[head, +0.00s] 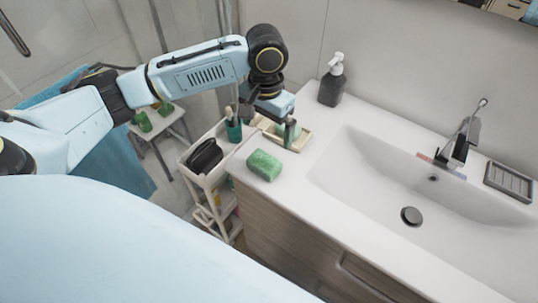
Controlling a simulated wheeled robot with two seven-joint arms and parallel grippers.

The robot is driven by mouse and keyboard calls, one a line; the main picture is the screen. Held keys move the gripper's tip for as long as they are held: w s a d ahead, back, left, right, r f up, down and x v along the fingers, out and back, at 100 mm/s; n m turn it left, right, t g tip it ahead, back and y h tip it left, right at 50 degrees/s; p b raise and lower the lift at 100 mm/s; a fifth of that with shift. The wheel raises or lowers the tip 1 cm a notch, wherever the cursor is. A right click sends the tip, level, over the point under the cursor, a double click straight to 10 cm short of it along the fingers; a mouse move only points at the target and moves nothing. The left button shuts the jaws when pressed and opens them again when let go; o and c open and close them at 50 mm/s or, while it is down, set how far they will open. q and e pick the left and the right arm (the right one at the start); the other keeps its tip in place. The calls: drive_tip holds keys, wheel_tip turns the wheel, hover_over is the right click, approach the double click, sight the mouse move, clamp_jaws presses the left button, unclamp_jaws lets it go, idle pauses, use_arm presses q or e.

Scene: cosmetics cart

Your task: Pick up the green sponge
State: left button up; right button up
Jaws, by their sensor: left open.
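The green sponge (264,165) lies flat on the white counter, left of the sink and close to the counter's front left corner. My left gripper (279,123) reaches in from above and is open. It is over a small beige tray (299,144) behind the sponge, apart from the sponge. A green item in the tray shows by the fingers and is partly hidden by them; I cannot tell what it is. My right gripper is out of view.
A white cart (193,170) with a black pouch (205,156) and a teal cup (234,130) stands left of the counter. A dark soap dispenser (331,86) is behind. The sink (400,175) and faucet (459,146) are right; a grey soap dish (509,181) lies beyond.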

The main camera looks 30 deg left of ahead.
use_arm(q)
hover_over(268, 156)
drive_tip(key=f, duration=0.4)
drive_tip(key=shift+a+f, duration=0.3)
drive_tip(key=shift+f, duration=0.35)
drive_tip(key=shift+d+f, duration=0.1)
drive_tip(key=shift+f, duration=0.6)
drive_tip(key=f, duration=0.3)
drive_tip(key=shift+d+f+b, duration=0.2)
drive_tip(key=shift+f+b, duration=0.05)
drive_tip(key=shift+b, duration=0.15)
drive_tip(key=shift+f, duration=0.2)
drive_tip(key=shift+c, duration=0.3)
drive_tip(key=c, duration=0.9)
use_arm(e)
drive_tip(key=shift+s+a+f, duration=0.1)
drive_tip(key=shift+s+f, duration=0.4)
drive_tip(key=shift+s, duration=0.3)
